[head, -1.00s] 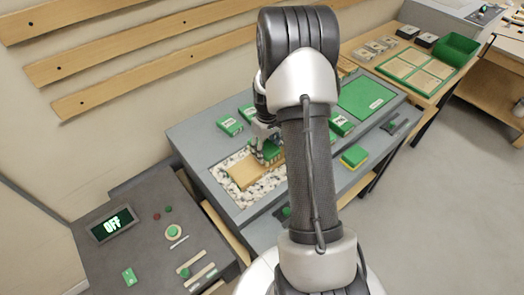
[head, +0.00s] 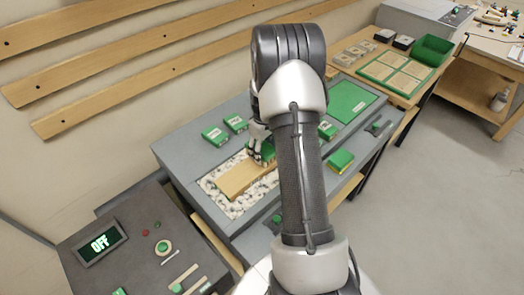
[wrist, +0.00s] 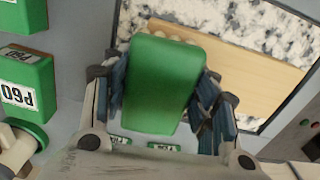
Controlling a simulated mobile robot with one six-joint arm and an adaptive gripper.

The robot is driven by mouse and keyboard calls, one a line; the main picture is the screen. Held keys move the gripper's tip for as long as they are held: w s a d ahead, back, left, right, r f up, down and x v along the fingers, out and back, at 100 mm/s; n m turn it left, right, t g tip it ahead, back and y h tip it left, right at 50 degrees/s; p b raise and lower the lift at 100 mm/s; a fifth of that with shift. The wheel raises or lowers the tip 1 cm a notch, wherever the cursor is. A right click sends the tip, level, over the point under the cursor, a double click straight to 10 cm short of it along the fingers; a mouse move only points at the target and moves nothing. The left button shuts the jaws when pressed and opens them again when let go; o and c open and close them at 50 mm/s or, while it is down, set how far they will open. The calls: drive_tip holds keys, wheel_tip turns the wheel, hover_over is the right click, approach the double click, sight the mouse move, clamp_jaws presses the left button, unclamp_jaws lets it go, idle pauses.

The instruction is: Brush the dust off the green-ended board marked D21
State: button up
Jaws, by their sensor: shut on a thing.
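A pale wooden board (head: 238,180) lies in a recess of white and dark speckled bits (head: 212,190) on the grey bench. It also shows in the wrist view (wrist: 235,70). No D21 mark is readable, and the board's far end is hidden behind my gripper. My gripper (head: 260,145) is shut on a green-backed block that looks like a brush (wrist: 158,85), with pale tufts at its far edge. The gripper's dark blue finger pads press its two sides in the wrist view (wrist: 160,95). The brush is over the board's right end; whether it touches the wood I cannot tell.
Green blocks stand beside the recess (head: 215,135), one marked P60 (wrist: 25,85). A green and yellow block (head: 340,160) sits on the front ledge. A panel with an OFF display (head: 100,243) is at lower left. A green bin (head: 432,50) stands far right.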

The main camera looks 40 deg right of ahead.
drive_tip(key=shift+r, duration=0.1)
drive_tip(key=shift+r+p, duration=2.05)
drive_tip(key=shift+r, duration=0.9)
drive_tip(key=shift+r+p, duration=1.1)
drive_tip(key=shift+r, duration=0.45)
